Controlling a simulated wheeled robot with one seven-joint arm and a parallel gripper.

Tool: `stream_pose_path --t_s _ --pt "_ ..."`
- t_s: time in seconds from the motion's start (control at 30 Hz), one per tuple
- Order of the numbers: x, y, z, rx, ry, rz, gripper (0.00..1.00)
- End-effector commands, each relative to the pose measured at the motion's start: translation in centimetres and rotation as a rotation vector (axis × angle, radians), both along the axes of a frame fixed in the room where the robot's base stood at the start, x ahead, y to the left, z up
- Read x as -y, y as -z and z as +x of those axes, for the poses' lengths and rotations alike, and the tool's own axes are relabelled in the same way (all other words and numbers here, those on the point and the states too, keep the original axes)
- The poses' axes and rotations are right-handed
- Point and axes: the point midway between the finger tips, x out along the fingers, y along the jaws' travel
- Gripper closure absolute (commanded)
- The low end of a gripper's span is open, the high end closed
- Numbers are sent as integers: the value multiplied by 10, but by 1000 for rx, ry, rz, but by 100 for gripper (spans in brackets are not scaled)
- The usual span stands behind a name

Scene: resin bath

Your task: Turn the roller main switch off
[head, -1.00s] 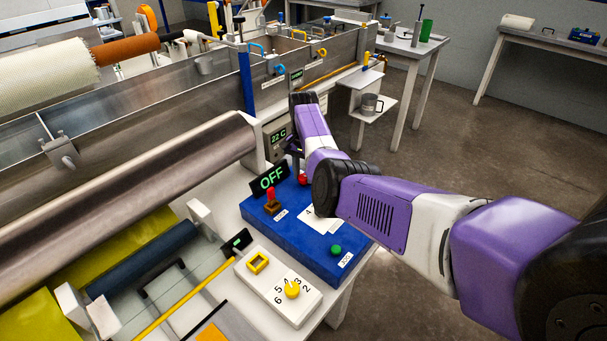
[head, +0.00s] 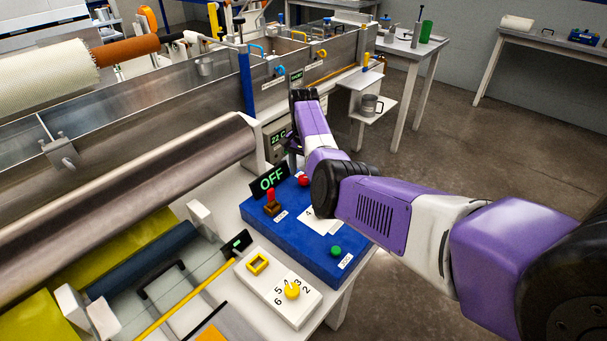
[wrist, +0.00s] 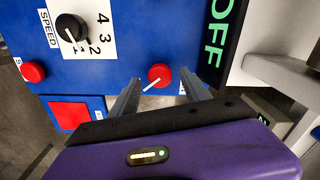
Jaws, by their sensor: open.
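A round red knob (wrist: 160,75) with a white pointer line sits on the blue control panel (head: 310,247). The pointer slants in the wrist view. The knob also shows in the head view (head: 303,180). A red-tipped lever on a brown base (head: 271,203) stands to its left. Their labels are too small to read, so I cannot tell for certain which is the main switch. A display (head: 271,179) beside them reads OFF in green. My gripper (wrist: 160,82) is open and empty, its fingers either side of the knob in the wrist view, apart from it.
A white box with a yellow dial (head: 291,290) lies in front. The steel roller (head: 140,200) is left.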

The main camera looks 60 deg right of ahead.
Motion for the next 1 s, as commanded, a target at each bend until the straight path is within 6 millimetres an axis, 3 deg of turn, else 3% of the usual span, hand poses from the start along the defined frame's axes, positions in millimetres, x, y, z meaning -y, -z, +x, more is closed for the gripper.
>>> stream_pose_path --t_s 0.2,0.4,1.0 --pt "0 -37 1 3 0 -3 45" --pt "0 -60 1 2 -1 -3 45" --pt "0 -65 0 1 0 -1 45"
